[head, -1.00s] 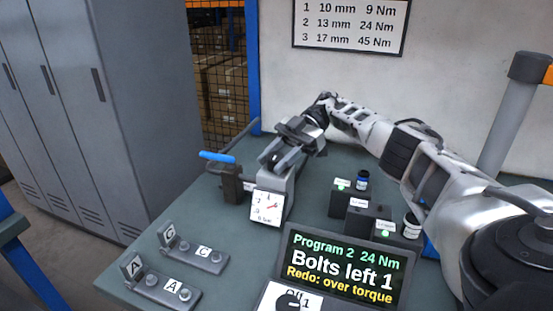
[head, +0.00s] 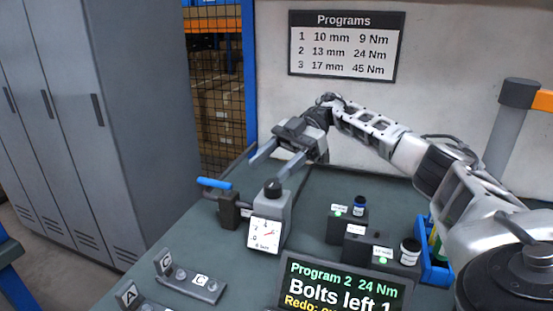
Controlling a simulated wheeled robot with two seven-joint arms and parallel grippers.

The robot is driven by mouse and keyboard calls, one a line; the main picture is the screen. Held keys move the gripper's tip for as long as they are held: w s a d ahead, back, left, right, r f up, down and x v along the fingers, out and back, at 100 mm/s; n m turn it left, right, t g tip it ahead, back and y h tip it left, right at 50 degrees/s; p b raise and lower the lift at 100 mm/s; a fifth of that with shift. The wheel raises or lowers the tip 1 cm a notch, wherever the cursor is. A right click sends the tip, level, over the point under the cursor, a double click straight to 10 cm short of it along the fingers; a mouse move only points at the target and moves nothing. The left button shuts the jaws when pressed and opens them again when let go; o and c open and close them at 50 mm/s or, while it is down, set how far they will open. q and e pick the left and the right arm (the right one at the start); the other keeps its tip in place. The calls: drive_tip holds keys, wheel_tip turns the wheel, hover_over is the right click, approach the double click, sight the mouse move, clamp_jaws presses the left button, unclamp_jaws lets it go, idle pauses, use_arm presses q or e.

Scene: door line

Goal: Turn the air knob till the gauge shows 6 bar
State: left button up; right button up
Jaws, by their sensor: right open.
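The air knob (head: 272,189) is a dark round cap on top of a grey regulator block (head: 285,222). The gauge (head: 265,234) is a white square dial on the block's front, with a red needle and a "6 bar" label; the exact needle reading is too small to tell. My right gripper (head: 272,170) is open just above and behind the knob, its two fingers spread and apart from it. My left gripper is not in view.
A blue-handled lever (head: 215,184) stands left of the regulator. Dark boxes with green lights (head: 347,226) and a blue tray (head: 433,262) stand to the right. A screen (head: 340,285) reads "Bolts left 1". Brackets (head: 190,282) lie at front left.

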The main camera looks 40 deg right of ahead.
drive_tip(key=s+a+r, duration=0.5)
drive_tip(key=s+a, duration=0.1)
drive_tip(key=s, duration=0.2)
drive_tip(key=shift+a+r+b, duration=0.4)
drive_tip(key=shift+b, duration=0.05)
